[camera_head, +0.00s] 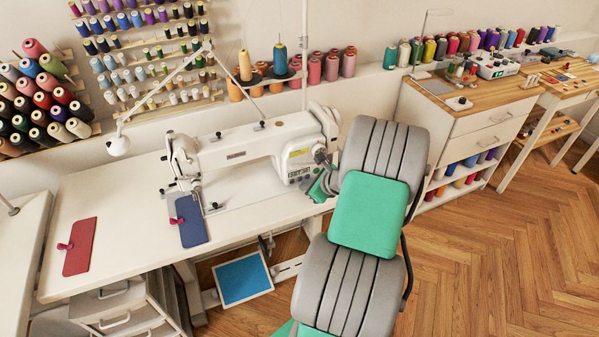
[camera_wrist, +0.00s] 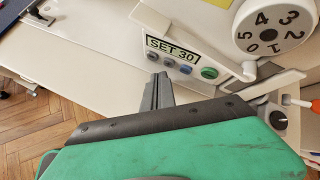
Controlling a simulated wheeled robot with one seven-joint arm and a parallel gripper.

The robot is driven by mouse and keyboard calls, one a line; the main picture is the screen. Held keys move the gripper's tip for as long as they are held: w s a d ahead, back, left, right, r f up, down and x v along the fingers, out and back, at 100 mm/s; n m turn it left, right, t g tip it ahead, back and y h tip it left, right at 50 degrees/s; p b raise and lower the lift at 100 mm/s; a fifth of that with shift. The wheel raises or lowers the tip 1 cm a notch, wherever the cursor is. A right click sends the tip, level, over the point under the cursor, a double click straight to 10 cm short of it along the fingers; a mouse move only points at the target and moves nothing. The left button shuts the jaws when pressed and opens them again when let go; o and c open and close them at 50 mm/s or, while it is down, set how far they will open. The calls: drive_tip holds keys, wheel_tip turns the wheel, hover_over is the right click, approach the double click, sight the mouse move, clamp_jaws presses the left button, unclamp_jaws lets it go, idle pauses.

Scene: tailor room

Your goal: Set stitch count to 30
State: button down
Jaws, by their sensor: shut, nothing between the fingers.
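The sewing machine (camera_head: 250,150) stands on the white table in the head view. Its front panel in the wrist view has a display (camera_wrist: 172,49) that reads "SET 30". Below the display is a row of buttons: two grey ones, a blue-grey one (camera_wrist: 187,66) and a larger green one (camera_wrist: 209,73). My gripper (camera_wrist: 160,76) is shut and empty, its grey fingertips just below the row, near the middle buttons. I cannot tell whether they touch the panel. In the head view, my arm hides part of the machine's right end.
A white numbered dial (camera_wrist: 270,25) sits right of the panel, with a dark knob (camera_wrist: 279,119) lower down. A blue cloth (camera_head: 188,221) lies under the needle and a red cloth (camera_head: 79,246) lies left. A wooden-topped cabinet (camera_head: 470,100) stands at right; floor in front is clear.

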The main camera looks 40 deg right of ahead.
drive_tip(key=s+p, duration=0.1)
drive_tip(key=s, duration=0.1)
drive_tip(key=s+a+p, duration=0.1)
drive_tip(key=s, duration=0.2)
drive_tip(key=shift+a+r+p, duration=0.15)
drive_tip(key=shift+p, duration=0.2)
drive_tip(key=shift+s+a, duration=0.2)
drive_tip(key=shift+s, duration=0.2)
drive_tip(key=shift+w, duration=0.1)
